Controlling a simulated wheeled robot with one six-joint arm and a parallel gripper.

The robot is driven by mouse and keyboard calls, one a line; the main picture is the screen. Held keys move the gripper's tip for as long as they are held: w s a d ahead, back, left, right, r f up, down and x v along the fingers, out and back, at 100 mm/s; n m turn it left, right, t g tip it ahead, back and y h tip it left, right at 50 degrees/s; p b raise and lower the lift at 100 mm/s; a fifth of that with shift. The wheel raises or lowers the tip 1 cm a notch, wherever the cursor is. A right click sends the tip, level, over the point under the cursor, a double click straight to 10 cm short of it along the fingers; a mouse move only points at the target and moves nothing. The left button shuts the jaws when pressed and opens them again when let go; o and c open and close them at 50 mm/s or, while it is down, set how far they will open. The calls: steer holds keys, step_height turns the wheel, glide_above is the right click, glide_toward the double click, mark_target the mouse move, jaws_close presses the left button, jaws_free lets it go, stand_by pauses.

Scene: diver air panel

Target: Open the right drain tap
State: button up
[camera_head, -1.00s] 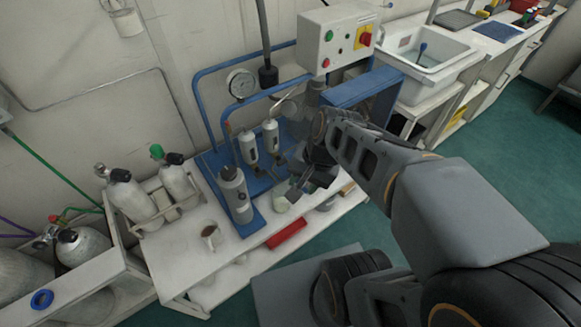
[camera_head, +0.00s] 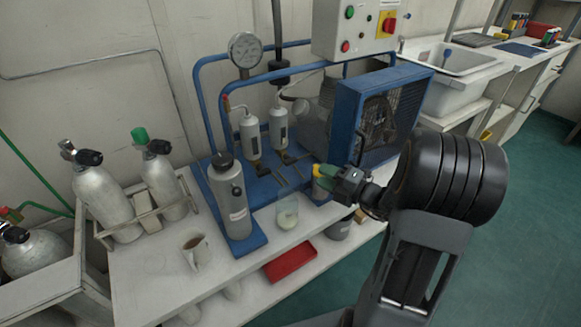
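Two pale cylindrical separators hang on the blue compressor frame, a left one (camera_head: 250,134) and a right one (camera_head: 278,128). Small brass-and-dark drain fittings sit below them, the left (camera_head: 257,167) and the right (camera_head: 287,157). The right fitting is too small for me to tell its handle's position. My gripper (camera_head: 338,181) is to the right of and nearer than the right fitting, apart from it in the picture. Its dark end overlaps a small yellow-green and blue thing (camera_head: 323,178); I cannot tell whether they touch. The fingertips are not clear.
A glass jar (camera_head: 288,213) with pale liquid stands below the taps. A grey cylinder (camera_head: 232,196) stands to its left, a mug (camera_head: 195,250) farther left. The blue fan guard (camera_head: 348,115) rises behind my gripper.

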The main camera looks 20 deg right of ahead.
mark_target(293, 162)
steer(key=b+x, duration=0.3)
steer(key=x, duration=0.8)
steer(key=shift+w+a, duration=0.2)
steer(key=shift+a, duration=0.1)
steer(key=shift+c, duration=0.3)
jaws_close()
